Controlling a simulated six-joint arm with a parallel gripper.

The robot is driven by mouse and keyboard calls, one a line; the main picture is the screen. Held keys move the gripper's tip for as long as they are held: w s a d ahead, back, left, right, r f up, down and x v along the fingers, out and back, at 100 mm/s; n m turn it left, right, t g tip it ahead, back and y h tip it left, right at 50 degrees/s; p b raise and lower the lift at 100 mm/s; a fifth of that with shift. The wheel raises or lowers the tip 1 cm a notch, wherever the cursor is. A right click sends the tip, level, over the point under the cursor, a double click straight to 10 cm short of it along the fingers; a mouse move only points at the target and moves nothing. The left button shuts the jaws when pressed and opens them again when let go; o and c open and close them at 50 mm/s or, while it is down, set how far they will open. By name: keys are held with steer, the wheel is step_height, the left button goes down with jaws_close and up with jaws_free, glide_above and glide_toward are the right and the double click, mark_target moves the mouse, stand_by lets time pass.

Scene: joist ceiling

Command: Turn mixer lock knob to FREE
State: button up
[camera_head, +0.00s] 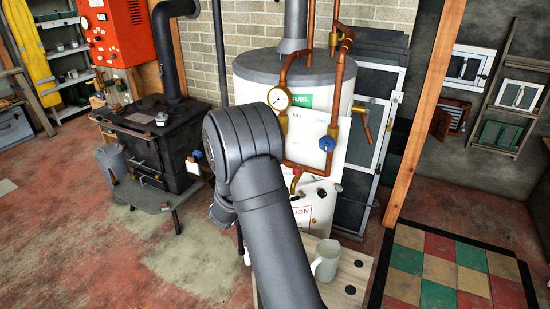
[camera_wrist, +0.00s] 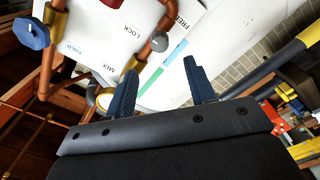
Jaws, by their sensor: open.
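A white panel (camera_wrist: 92,38) on the water heater carries the words LOCK, MIX and COLD in the wrist view, with FREE on a white surface farther right. A dark red part (camera_wrist: 115,3) is cut off at the top edge near LOCK; I cannot tell whether it is the mixer lock knob. In the head view a red handle (camera_head: 296,172) sits low between copper pipes. My gripper (camera_wrist: 160,72) is open and empty in the wrist view, its dark blue fingers apart below the lettering. My arm hides it in the head view.
Copper pipes (camera_wrist: 160,30) with brass fittings run close to the fingers. A blue knob (camera_head: 327,143) is right of the red handle. A pressure gauge (camera_head: 278,99) is upper left. A mug (camera_head: 326,262) stands on the bench below. A black stove (camera_head: 150,130) is left.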

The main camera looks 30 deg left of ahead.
steer(key=w, duration=1)
steer(key=shift+w, duration=0.3)
steer(key=c, duration=1)
